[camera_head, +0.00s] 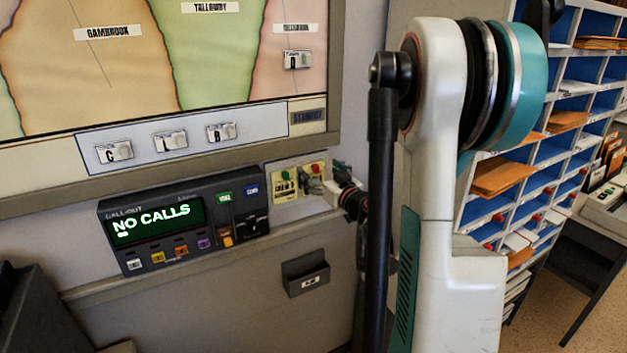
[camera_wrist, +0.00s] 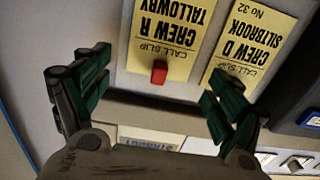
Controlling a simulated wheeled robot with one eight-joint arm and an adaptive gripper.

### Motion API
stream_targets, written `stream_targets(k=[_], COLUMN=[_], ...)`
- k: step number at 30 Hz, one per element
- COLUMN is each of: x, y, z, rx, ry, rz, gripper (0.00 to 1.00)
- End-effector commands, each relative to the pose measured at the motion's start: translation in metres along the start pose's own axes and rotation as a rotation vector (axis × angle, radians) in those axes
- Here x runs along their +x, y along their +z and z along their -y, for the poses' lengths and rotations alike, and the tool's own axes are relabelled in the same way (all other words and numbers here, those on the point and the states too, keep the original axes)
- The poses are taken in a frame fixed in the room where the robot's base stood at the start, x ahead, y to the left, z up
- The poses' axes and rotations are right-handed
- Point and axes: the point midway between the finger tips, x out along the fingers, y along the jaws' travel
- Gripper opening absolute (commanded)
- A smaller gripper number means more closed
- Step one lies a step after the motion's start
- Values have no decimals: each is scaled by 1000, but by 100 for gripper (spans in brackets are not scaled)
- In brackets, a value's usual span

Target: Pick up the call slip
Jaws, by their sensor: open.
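Two yellow call slips hang side by side on a light wall holder. In the head view they are the left slip (camera_head: 283,187) and the right slip (camera_head: 314,171), partly hidden by my gripper (camera_head: 318,176). In the wrist view they appear upside down: the Crew R Tallowry slip (camera_wrist: 165,35), with a red peg (camera_wrist: 159,72) at its edge, and the Crew D Silbrook slip (camera_wrist: 250,40), No 32. My gripper (camera_wrist: 158,76) is open and empty. Its green-padded fingers stand either side of the red peg, and the right finger overlaps the Silbrook slip's corner.
A call-out console (camera_head: 183,220) reading "NO CALLS" is left of the slips. Above is a wall map (camera_head: 130,60) with lettered magnets. A small dark wall pocket (camera_head: 306,271) hangs below. Blue pigeonholes (camera_head: 535,150) with envelopes stand at right.

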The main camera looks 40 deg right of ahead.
Motion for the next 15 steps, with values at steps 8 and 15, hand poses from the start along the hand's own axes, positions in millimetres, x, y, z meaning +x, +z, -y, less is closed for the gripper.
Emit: stream_targets(k=[8, 15], x=[12, 12], y=[0, 0], z=[0, 0], rx=[0, 0], ry=[0, 1], rz=[0, 0], gripper=[87, 59])
